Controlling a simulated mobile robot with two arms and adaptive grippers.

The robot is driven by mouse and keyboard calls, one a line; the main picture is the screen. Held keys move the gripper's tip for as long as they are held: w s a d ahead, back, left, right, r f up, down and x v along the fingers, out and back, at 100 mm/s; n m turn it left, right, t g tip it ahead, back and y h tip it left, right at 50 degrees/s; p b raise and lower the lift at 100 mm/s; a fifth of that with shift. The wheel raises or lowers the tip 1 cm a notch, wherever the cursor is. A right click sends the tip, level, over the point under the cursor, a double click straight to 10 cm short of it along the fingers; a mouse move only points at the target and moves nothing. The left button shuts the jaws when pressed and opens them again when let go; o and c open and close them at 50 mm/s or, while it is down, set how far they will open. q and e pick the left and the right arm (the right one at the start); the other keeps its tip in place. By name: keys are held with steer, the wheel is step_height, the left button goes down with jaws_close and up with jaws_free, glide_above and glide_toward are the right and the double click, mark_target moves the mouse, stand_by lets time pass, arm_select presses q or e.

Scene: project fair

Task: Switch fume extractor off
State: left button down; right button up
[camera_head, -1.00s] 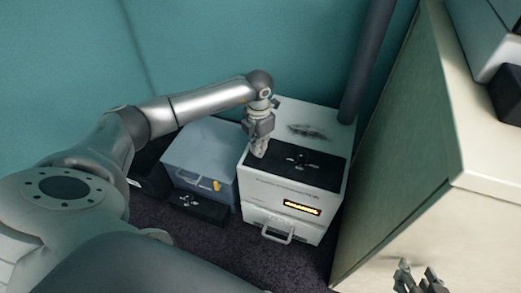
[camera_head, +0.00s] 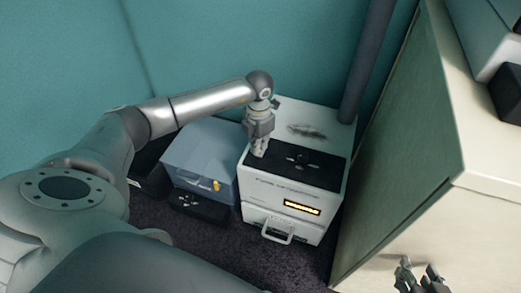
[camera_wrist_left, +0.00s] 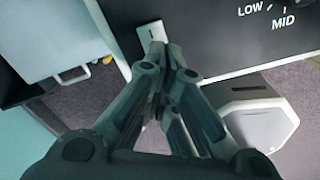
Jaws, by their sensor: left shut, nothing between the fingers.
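The fume extractor (camera_head: 257,188) is a white box on the floor with a black control panel (camera_head: 310,168) on top and a lit orange display (camera_head: 302,208) on its front. My left gripper (camera_head: 258,152) is shut and empty, pointing down at the left end of the panel. In the left wrist view, its closed fingertips (camera_wrist_left: 164,46) are at a small pale switch (camera_wrist_left: 150,32) on the black panel. They overlap its lower edge; I cannot tell whether they touch or which way it is set. My right gripper (camera_head: 420,278) is open and empty at the lower right.
A dark pipe (camera_head: 368,62) rises behind the extractor. Dark carpet (camera_head: 225,248) is free in front.

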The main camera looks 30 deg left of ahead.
arm_select(q)
steer(key=shift+f, duration=0.25)
arm_select(e)
steer(key=shift+w+a+t, duration=0.15)
steer(key=shift+a+t, duration=0.1)
steer(key=shift+t, duration=0.05)
stand_by(0.4)
arm_select(q)
steer(key=shift+f+b, duration=0.4)
steer(key=shift+b, duration=0.05)
arm_select(e)
steer(key=shift+w+a+r+t+y, duration=0.15)
steer(key=shift+t+y, duration=0.15)
steer(key=shift+t, duration=0.2)
stand_by(1.2)
